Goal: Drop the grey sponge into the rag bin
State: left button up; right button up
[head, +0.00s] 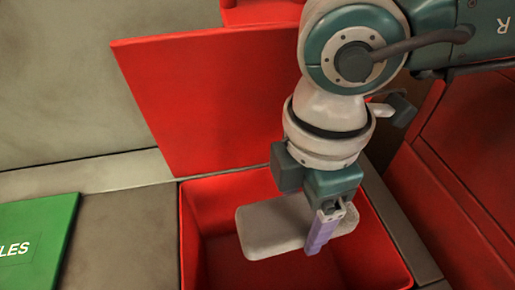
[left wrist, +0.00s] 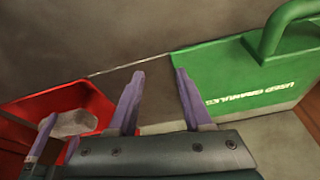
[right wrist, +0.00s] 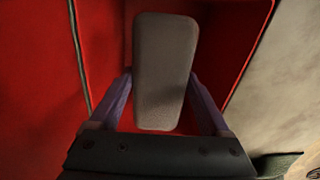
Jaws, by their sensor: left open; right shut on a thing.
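The grey sponge (head: 275,228) is a flat rounded block. My right gripper (head: 325,232) is shut on it and holds it over the open mouth of the red rag bin (head: 200,255). In the right wrist view the sponge (right wrist: 165,70) sits between the two purple fingers, with red bin walls around it. The bin's red lid (head: 205,100) stands open behind. The left wrist view shows the sponge (left wrist: 72,122) within the red bin's outline (left wrist: 50,98). My left gripper (left wrist: 155,90) is open and empty, and it is out of the head view.
A green container (left wrist: 250,85) with a handle and the words "USED GRANULES" stands beside the bin; its green top (head: 35,240) shows at left in the head view. A grey wall (head: 60,80) stands behind. More red surfaces (head: 470,150) are at right.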

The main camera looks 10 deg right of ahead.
pick_arm(q)
jog(key=shift+a, duration=0.2)
pick_arm(e)
jog(key=o, duration=1.2)
pick_arm(q)
jog(key=shift+w, duration=0.1)
jog(key=shift+d+r+p, duration=0.15)
jog(key=shift+r+p, duration=0.45)
jog(key=shift+p, duration=0.1)
pick_arm(e)
notch_tip(320, 180, up, 10)
jog(key=shift+w+f, duration=0.1)
